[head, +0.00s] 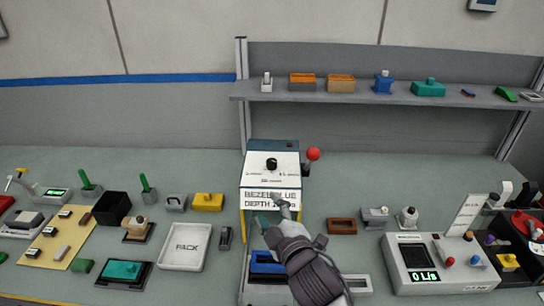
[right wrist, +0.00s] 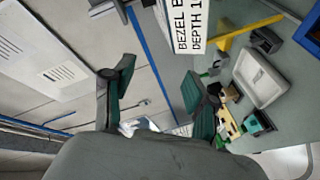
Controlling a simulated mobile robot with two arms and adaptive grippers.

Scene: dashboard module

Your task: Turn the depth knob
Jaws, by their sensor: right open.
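The black knob (head: 272,164) sits on the white sloped top panel of the dashboard module (head: 258,174), with small marks below it. The module's front sign reads "BEZEL", then "DEPTH", partly covered by my right gripper. My right gripper (head: 271,209) is open and empty in front of the sign, below and nearer than the knob, and apart from it. In the right wrist view its green-padded fingers (right wrist: 160,80) stand apart with nothing between them, and part of the sign (right wrist: 187,28) shows beyond. The knob does not show there. My left gripper is not in view.
A lever with a red ball (head: 313,154) stands just right of the panel. A white tray (head: 185,247) is to the left, a control box (head: 441,263) to the right. A shelf (head: 385,92) runs behind.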

